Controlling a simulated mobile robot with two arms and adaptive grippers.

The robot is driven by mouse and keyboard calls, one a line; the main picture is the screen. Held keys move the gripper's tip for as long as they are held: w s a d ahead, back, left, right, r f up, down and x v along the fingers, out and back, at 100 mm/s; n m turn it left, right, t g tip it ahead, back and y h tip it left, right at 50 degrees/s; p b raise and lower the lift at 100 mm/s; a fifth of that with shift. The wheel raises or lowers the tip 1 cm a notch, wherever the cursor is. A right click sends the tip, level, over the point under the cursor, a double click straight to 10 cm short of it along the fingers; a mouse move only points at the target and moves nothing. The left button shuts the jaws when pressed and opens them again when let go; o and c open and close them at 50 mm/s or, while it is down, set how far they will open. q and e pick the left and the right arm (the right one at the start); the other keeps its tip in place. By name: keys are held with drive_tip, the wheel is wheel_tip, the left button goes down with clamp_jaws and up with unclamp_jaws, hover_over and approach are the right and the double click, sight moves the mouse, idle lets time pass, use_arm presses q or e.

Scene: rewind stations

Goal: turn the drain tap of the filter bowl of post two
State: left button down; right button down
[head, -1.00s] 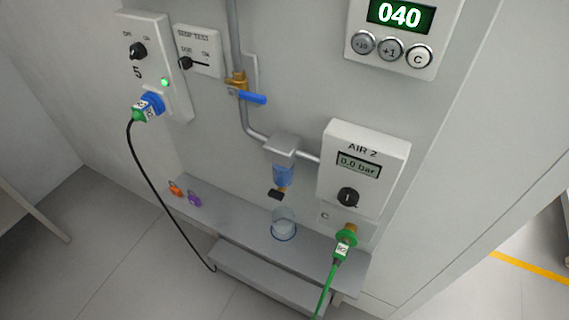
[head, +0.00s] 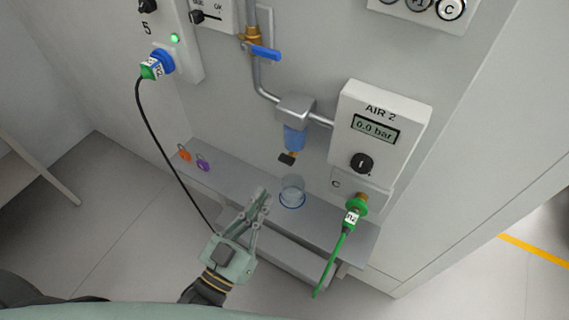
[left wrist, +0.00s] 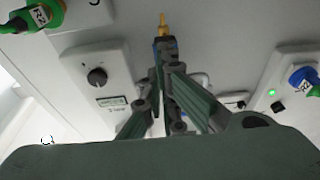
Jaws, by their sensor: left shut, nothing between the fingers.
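The filter bowl (head: 295,138) is a blue translucent cup under a grey pipe block, left of the AIR 2 panel. Its drain tap (head: 287,158) is a small black lever at the bottom of the bowl, with a bit of brass. My left gripper (head: 263,198) is shut and empty, below and left of the tap and apart from it. In the left wrist view the shut fingers (left wrist: 165,62) point up; a brass-coloured piece (left wrist: 162,22) shows beyond their tips, partly hidden by them. My right gripper is not in view.
A clear beaker (head: 292,190) stands on the grey shelf (head: 330,215) under the tap, close to the gripper. Orange (head: 184,154) and purple (head: 203,163) padlocks lie at the shelf's left. A black cable (head: 160,150) and a green hose (head: 330,262) hang in front.

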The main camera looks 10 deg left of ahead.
use_arm(q)
wheel_tip(320, 180, up, 6)
drive_tip(key=t+h, duration=0.1)
wheel_tip(320, 180, up, 3)
drive_tip(key=p, duration=0.2)
hover_over(287, 159)
drive_tip(key=s, duration=0.4)
wheel_tip(287, 159, down, 3)
drive_tip(key=shift+w+d, duration=0.1)
drive_tip(key=shift+w, duration=0.05)
drive_tip(key=shift+f, duration=0.65)
